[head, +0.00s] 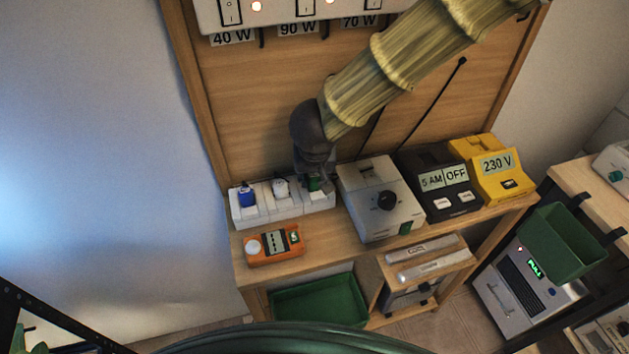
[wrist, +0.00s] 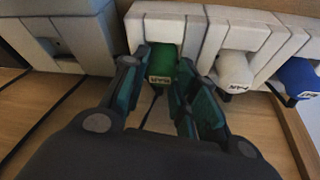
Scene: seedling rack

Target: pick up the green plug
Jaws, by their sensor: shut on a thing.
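The green plug (wrist: 163,68) sits at the white power strip (wrist: 160,32), with a small light label on its face. My gripper (wrist: 158,82) has its teal-padded fingers on both sides of the plug and is shut on it. In the head view the green plug (head: 314,183) shows just under my gripper (head: 316,176), at the right end of the power strip (head: 262,217). The plug still appears at its socket; I cannot tell whether it is seated. A white plug (head: 280,188) and a blue plug (head: 247,196) stand to its left.
A grey box with a black knob (head: 381,205) stands close on the right, then a black timer (head: 440,184) and a yellow 230 V unit (head: 492,168). An orange meter (head: 273,246) lies in front. Green bins (head: 322,301) are below.

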